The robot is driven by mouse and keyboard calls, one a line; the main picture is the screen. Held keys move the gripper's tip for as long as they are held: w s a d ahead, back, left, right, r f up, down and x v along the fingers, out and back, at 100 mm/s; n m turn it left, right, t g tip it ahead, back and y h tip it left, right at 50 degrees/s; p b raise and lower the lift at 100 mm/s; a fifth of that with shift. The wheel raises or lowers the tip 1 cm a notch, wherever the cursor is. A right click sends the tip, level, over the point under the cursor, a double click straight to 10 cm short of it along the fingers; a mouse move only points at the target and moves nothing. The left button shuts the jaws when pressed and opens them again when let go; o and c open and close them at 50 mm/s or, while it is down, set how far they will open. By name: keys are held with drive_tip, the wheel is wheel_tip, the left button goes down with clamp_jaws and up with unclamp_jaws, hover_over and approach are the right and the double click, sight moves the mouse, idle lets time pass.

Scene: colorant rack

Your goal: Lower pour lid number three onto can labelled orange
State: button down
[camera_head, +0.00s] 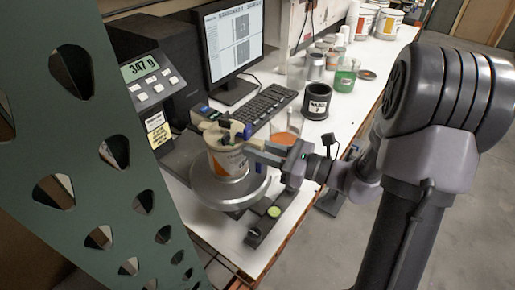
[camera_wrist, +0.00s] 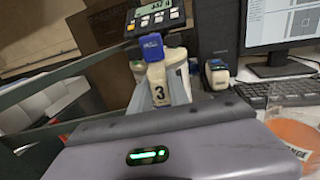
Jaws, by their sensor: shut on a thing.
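My gripper (camera_head: 238,138) is shut on a pale pour lid with a blue part on top. In the wrist view the lid (camera_wrist: 158,78) bears a black 3 and sits between my gripper's fingers (camera_wrist: 160,92). In the head view the lid is at the mouth of a white can with an orange patch (camera_head: 229,164); I cannot tell whether it is seated. This can stands on the round scale plate (camera_head: 206,196), its label too small to read. A clear vessel with orange contents (camera_wrist: 295,130) shows "NGE" at the wrist view's right edge.
The scale's display (camera_head: 139,68) stands left of the plate, with a green perforated upright in front. Behind are a monitor (camera_head: 232,35), a keyboard (camera_head: 262,104) and a black labelled cup (camera_head: 319,101). Several more vessels stand farther back along the white bench.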

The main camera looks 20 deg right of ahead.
drive_tip(key=c, duration=1.2)
unclamp_jaws()
drive_tip(key=shift+o, duration=0.2)
drive_tip(key=p+v, duration=0.2)
drive_tip(key=v, duration=1.5)
drive_tip(key=shift+s+d+p, duration=0.15)
drive_tip(key=shift+s+p, duration=0.05)
drive_tip(key=shift+p, duration=0.1)
